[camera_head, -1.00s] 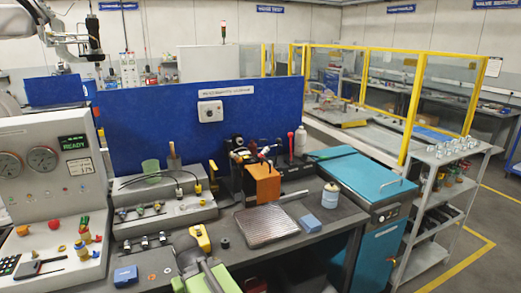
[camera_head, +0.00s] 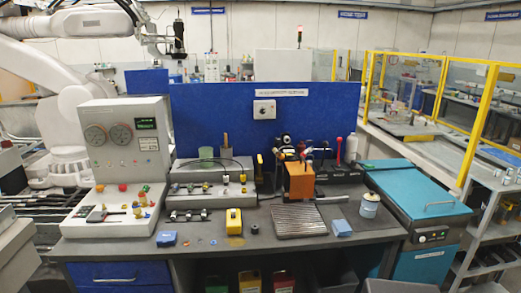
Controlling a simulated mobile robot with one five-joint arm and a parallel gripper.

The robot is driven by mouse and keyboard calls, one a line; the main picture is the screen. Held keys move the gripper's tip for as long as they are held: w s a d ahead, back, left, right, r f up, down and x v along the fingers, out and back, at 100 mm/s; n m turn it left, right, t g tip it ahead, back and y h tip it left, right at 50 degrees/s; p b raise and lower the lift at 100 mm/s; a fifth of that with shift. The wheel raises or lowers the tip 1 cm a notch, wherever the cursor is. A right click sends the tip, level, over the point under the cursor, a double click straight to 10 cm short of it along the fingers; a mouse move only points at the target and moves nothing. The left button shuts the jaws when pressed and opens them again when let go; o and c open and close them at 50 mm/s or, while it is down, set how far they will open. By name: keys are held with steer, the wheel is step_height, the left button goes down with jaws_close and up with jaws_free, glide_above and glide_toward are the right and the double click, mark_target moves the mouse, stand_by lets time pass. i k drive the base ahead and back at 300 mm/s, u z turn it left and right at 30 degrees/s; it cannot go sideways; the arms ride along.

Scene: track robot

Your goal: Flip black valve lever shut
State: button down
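No lever can be singled out with certainty as the black valve lever at this size. Small dark fittings with a row of valves stand on the grey stepped block (camera_head: 212,176) left of the bench's middle. Dark parts with a black-topped piece (camera_head: 286,143) stand behind an orange block (camera_head: 299,181). A red-topped lever (camera_head: 338,148) stands to their right. Whether any lever is open or shut cannot be told. My gripper is not in view.
The workbench (camera_head: 356,226) carries a gauge panel (camera_head: 124,141), a yellow case (camera_head: 233,222), a ribbed metal tray (camera_head: 298,222) and a white canister (camera_head: 369,206). A teal cabinet (camera_head: 418,196) adjoins right. A white industrial arm (camera_head: 72,108) stands behind left.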

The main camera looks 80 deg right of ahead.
mark_target(325, 144)
steer(key=u, duration=0.3)
steer(key=k, duration=1.85)
steer(key=z, duration=1.2)
steer(key=i, duration=0.45)
steer(key=z, duration=0.05)
